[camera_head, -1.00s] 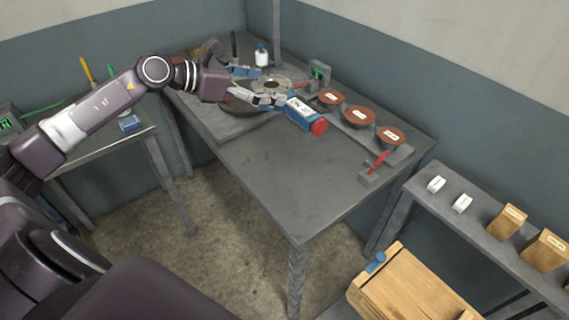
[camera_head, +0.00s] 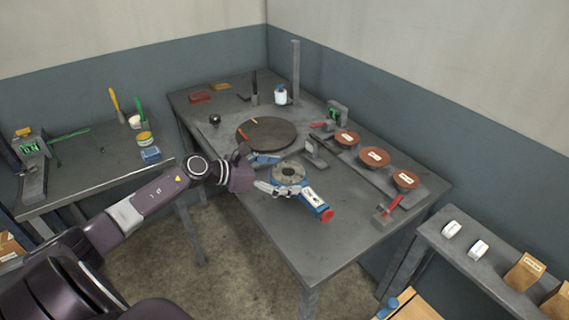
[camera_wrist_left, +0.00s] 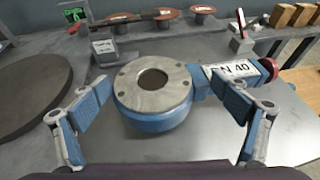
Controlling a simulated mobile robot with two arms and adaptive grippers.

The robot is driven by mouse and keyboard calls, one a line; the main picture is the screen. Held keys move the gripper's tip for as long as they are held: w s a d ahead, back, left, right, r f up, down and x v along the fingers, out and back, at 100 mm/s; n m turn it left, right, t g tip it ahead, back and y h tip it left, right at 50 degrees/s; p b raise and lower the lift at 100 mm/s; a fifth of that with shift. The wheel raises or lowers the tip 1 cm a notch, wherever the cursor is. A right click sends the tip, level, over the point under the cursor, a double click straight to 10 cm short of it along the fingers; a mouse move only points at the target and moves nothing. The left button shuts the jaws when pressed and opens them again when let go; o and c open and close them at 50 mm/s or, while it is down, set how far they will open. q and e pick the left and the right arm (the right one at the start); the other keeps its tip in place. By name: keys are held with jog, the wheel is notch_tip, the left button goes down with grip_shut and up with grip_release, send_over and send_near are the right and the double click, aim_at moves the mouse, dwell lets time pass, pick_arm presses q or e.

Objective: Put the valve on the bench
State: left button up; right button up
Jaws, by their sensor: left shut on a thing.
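The valve (camera_head: 289,173) has a grey, bolt-holed round flange, a blue body, a white label and a red end. In the wrist view the valve (camera_wrist_left: 153,88) lies between the fingers, flange facing up, its label reading "PN 40". My left gripper (camera_head: 267,174) is shut on the valve near the front edge of the grey bench (camera_head: 310,255). Its blue-padded fingers also show in the wrist view (camera_wrist_left: 165,112). The valve is over the bench top; I cannot tell if its underside touches. My right gripper is not in view.
A dark round turntable (camera_head: 266,134) lies behind the valve. Several brown discs (camera_head: 374,157) stand in a row to the right, with a red-handled clamp (camera_head: 389,211) nearer the front. A white bottle (camera_head: 280,95) stands at the back. The bench's front right is clear.

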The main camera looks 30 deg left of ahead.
pick_arm(q)
jog(key=shift+w+f, duration=0.15)
jog(key=shift+f, duration=1.45)
jog(key=o, duration=1.8)
jog(key=shift+s+f, duration=0.25)
jog(key=shift+f, duration=0.1)
jog(key=shift+d, duration=0.1)
